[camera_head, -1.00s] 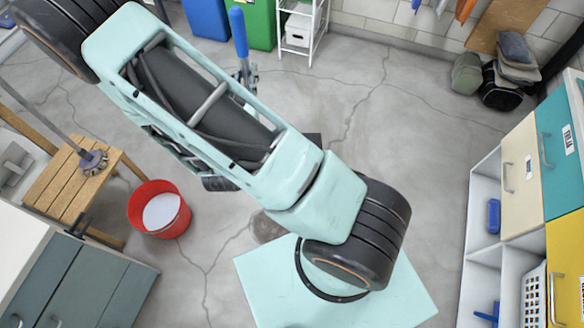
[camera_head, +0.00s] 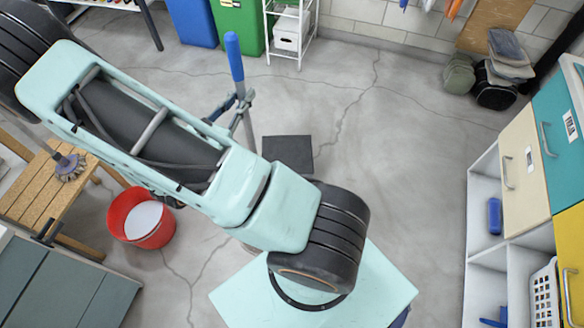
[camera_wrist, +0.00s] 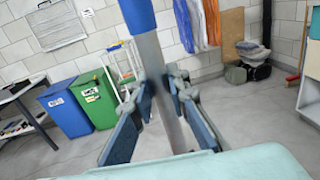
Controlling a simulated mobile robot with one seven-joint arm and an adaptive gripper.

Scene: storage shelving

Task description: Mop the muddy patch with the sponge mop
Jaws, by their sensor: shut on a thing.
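The mop's blue handle grip (camera_head: 234,57) stands above my gripper (camera_head: 241,103) in the head view, with its grey pole running down behind my arm. In the wrist view the pole (camera_wrist: 170,75) passes between the two dark blue fingers of my gripper (camera_wrist: 163,105), which is shut on it. The blue grip (camera_wrist: 138,14) is at the top edge there. The pole looks near upright, slightly tilted. The mop's sponge end is hidden. The muddy patch is hidden behind my arm in the head view, and I cannot make it out in the wrist view.
A red bucket (camera_head: 128,238) stands beside a wooden bench (camera_head: 36,190) holding a brush (camera_head: 70,166). A dark flat square (camera_head: 288,150) lies on the floor. Blue (camera_head: 192,22) and green (camera_head: 238,25) bins and a white rack (camera_head: 291,38) stand behind.

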